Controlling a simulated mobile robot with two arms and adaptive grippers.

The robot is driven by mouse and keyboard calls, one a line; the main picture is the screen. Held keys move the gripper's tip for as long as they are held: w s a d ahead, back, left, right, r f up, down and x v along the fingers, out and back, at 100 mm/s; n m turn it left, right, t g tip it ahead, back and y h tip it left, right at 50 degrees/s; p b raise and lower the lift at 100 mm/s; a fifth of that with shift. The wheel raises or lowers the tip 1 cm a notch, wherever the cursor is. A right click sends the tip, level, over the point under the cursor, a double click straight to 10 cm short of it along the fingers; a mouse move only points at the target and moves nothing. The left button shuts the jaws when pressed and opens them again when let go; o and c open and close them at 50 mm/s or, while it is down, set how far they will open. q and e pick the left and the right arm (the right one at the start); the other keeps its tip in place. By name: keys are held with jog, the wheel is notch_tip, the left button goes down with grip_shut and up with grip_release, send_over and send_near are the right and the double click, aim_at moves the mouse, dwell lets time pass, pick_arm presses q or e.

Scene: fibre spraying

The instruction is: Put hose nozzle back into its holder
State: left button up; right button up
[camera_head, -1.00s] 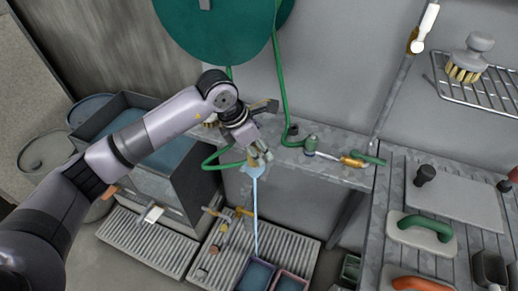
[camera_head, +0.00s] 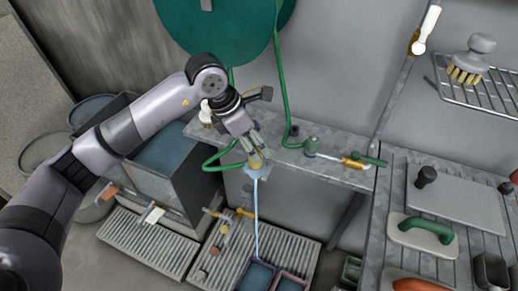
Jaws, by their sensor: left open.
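The hose nozzle, a small brass-coloured piece (camera_head: 256,161), sits at the shelf's front edge, at the end of the looped green hose (camera_head: 212,166). A pale bluish, cup-like part (camera_head: 254,173) is around its lower end and looks like the holder. My left gripper (camera_head: 257,153) is open just above the nozzle, its fingertips close to it. Fingers hide part of the nozzle, so I cannot tell whether they touch it or how deep it sits. A thin pale blue line, like a stream, runs down from there. My right gripper is not in view.
The grey shelf (camera_head: 340,172) holds a green and brass tool (camera_head: 350,162). Below are slatted grates (camera_head: 145,243) and a blue-filled bin (camera_head: 257,274). A dark tub (camera_head: 178,172) stands left under my arm. The right-hand table (camera_head: 442,258) holds a green-handled float (camera_head: 424,233).

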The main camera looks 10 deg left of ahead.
pick_arm(q)
jog(key=v, duration=0.7)
jog(key=shift+a+r, duration=0.15)
jog(key=shift+r, duration=0.15)
jog(key=shift+s, duration=0.15)
